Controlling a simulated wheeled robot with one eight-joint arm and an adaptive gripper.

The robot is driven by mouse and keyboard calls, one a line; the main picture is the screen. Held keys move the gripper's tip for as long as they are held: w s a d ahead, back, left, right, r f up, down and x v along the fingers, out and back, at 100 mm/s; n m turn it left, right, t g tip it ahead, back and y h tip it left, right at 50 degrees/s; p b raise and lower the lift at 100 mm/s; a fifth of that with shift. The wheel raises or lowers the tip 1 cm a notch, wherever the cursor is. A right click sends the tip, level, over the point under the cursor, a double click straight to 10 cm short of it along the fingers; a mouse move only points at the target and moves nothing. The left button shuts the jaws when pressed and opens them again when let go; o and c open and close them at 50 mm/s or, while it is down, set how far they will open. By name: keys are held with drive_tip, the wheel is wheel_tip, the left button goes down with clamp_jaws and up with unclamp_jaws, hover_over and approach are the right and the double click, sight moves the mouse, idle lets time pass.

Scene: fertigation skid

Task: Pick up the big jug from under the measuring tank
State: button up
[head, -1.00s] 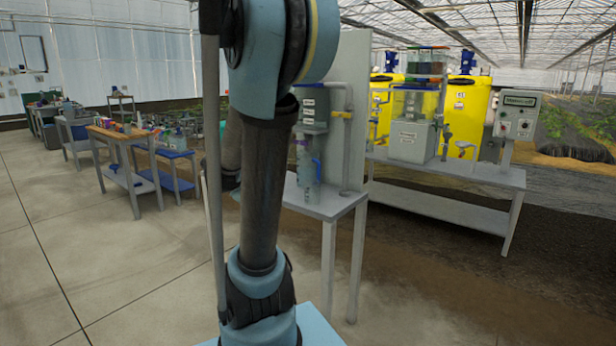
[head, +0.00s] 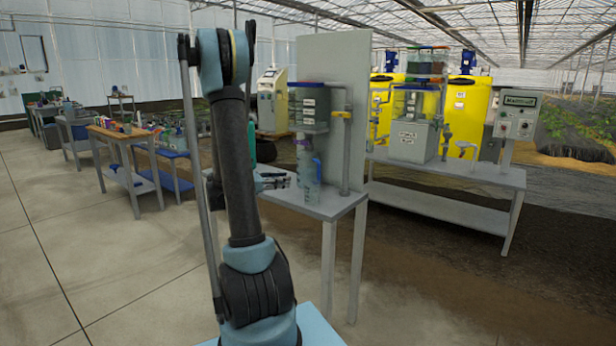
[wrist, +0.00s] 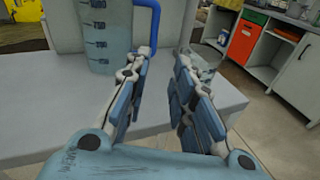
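The big jug (head: 308,182) is a clear, bluish vessel with graduation marks and a blue handle. It stands upright on a small grey table (head: 335,207), under the grey measuring tank (head: 309,106). In the wrist view, the jug's lower body (wrist: 104,38) is at the upper left and its blue handle (wrist: 155,22) faces the gripper side; its top is cut off. My gripper (head: 285,180) is just left of the jug in the head view. In the wrist view it (wrist: 163,60) is open and empty, its left fingertip close to the handle's lower end. Contact cannot be told.
A grey upright panel (head: 335,65) stands behind the tank, with a pipe and yellow valve (head: 341,114) to the right of the jug. A clear object (wrist: 203,68) shows partly behind the right finger. The front tabletop (wrist: 50,120) is bare.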

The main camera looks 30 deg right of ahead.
sight(318, 173)
drive_tip(key=shift+n+h, duration=0.6)
drive_tip(key=d, duration=0.6)
drive_tip(key=w+d, duration=0.1)
drive_tip(key=d, duration=1.1)
drive_tip(key=shift+w+f, duration=0.3)
clamp_jaws()
